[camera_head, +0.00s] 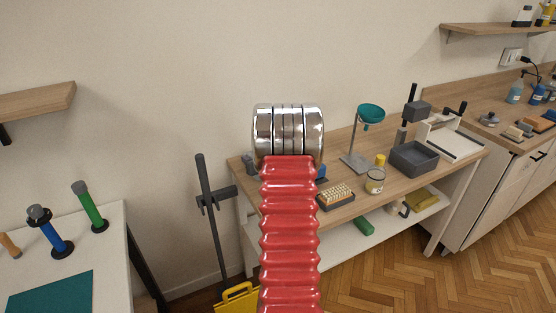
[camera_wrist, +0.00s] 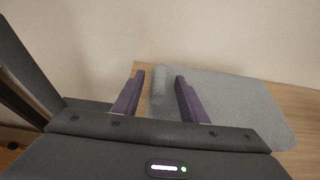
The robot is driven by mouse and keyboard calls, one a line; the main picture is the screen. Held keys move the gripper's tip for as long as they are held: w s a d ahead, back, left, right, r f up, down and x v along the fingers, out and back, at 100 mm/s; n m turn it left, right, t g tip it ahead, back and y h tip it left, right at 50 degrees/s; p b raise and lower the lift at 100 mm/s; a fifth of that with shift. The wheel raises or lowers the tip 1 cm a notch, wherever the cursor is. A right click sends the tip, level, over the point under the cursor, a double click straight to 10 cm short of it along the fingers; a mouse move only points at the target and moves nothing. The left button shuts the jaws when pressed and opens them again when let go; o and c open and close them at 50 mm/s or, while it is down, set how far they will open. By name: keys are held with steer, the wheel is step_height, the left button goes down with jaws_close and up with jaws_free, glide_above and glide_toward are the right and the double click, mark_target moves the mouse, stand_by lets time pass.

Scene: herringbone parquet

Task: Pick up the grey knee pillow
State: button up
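The grey knee pillow (camera_wrist: 235,100) lies on a wooden surface (camera_wrist: 295,105) on the right side of the wrist view. It looks like a soft block with a rounded left end. My gripper (camera_wrist: 158,84) is open, its two purple fingers apart. The pillow's left end shows between the fingers, and the right finger overlaps the pillow in the picture. I cannot tell whether either finger touches it. The lower part of the pillow is hidden behind my gripper body. I do not see the pillow or my gripper in the head view.
In the head view, a wooden workbench (camera_head: 350,205) holds a teal funnel stand (camera_head: 370,112), a dark grey bin (camera_head: 413,158) and a jar (camera_head: 375,182). A white table (camera_head: 100,245) stands at left. A wooden shelf (camera_head: 40,103) is above it. Parquet floor is clear at lower right.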

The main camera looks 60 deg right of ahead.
steer(key=shift+c, duration=0.5)
jaws_close()
steer(key=shift+r, duration=0.1)
stand_by(0.8)
